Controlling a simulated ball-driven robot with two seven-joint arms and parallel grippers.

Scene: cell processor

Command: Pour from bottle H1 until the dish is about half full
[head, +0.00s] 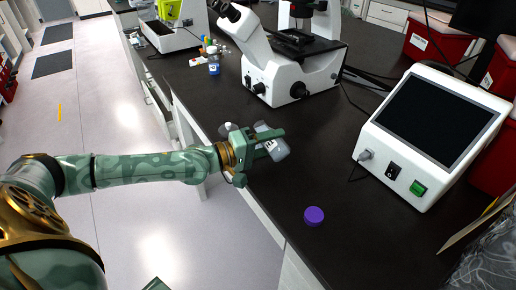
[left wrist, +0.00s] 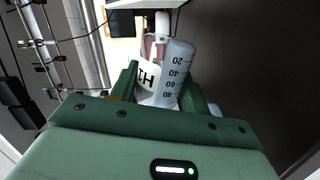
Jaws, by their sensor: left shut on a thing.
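My left gripper (head: 270,143) is shut on bottle H1 (head: 277,150), a clear bottle with a white label, and holds it tilted over the front edge area of the dark bench. In the left wrist view bottle H1 (left wrist: 180,66) sits between the fingers (left wrist: 160,92), with its "H1" label and printed volume marks showing. A reddish patch shows by its far end; I cannot tell whether it is liquid. A purple round cap (head: 314,216) lies on the bench. I cannot make out a dish in either view. My right gripper is not in view.
The dark bench (head: 290,185) is bare around the purple cap. A white box with a dark screen (head: 430,125) stands at right, a microscope (head: 290,60) behind. A small blue-labelled bottle (head: 214,66) stands farther back. Red bins (head: 432,42) line the right.

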